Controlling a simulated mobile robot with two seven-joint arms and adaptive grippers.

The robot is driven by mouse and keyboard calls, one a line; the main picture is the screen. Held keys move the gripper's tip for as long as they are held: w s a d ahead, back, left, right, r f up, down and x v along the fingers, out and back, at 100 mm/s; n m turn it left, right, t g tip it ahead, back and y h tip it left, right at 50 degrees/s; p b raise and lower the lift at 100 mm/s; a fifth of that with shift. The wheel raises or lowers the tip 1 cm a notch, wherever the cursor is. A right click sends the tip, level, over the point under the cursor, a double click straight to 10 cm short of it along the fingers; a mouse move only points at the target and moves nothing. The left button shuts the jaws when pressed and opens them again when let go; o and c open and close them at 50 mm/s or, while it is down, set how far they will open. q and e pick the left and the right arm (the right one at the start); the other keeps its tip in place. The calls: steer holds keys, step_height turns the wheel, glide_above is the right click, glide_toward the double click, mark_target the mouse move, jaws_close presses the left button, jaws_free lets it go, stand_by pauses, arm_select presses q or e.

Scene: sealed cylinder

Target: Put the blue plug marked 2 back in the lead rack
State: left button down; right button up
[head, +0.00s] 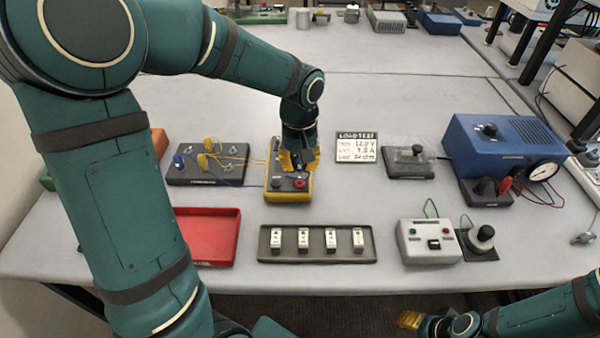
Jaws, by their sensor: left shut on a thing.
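The dark lead rack (236,175) stands left of centre, with yellow plugs and a blue plug (178,160) at its left. A blue lead runs from it toward the yellow meter (287,196). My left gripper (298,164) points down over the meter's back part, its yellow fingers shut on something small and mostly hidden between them. It looks like a blue plug; no number is readable. I cannot tell whether the plug still sits in the meter. My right gripper (409,320) is low at the front edge, too small to tell open from shut.
A red tray (211,258) and a dark tray of white blocks (318,258) lie in front. A load test card (356,147), a dark switch box (408,163), a white box (428,242) and a blue pump unit (505,145) stand to the right.

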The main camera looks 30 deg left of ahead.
arm_select(q)
steer(key=shift+r+p, duration=0.45)
steer(key=shift+r, duration=0.25)
arm_select(e)
steer(key=shift+r, duration=0.55)
arm_select(q)
steer(key=a, duration=0.7)
steer(key=w+a, duration=0.1)
steer(key=a, duration=0.2)
steer(key=shift+a+p, duration=0.25)
steer(key=shift+p, duration=0.1)
steer(key=a, duration=0.7)
steer(key=shift+s+a+f, duration=0.1)
steer(key=shift+s+a, duration=0.15)
steer(key=shift+s, duration=0.15)
steer(key=p, duration=0.1)
glide_above(188, 150)
arm_select(e)
steer(key=shift+s+r, duration=0.3)
steer(key=shift+r, duration=0.65)
arm_select(q)
steer(key=shift+d, duration=0.1)
step_height(188, 150, down, 4)
steer(key=b, duration=0.3)
steer(key=shift+r, duration=0.2)
steer(key=shift+f+b, duration=0.8)
steer(key=shift+f, duration=0.25)
arm_select(e)
steer(key=shift+f, duration=2.35)
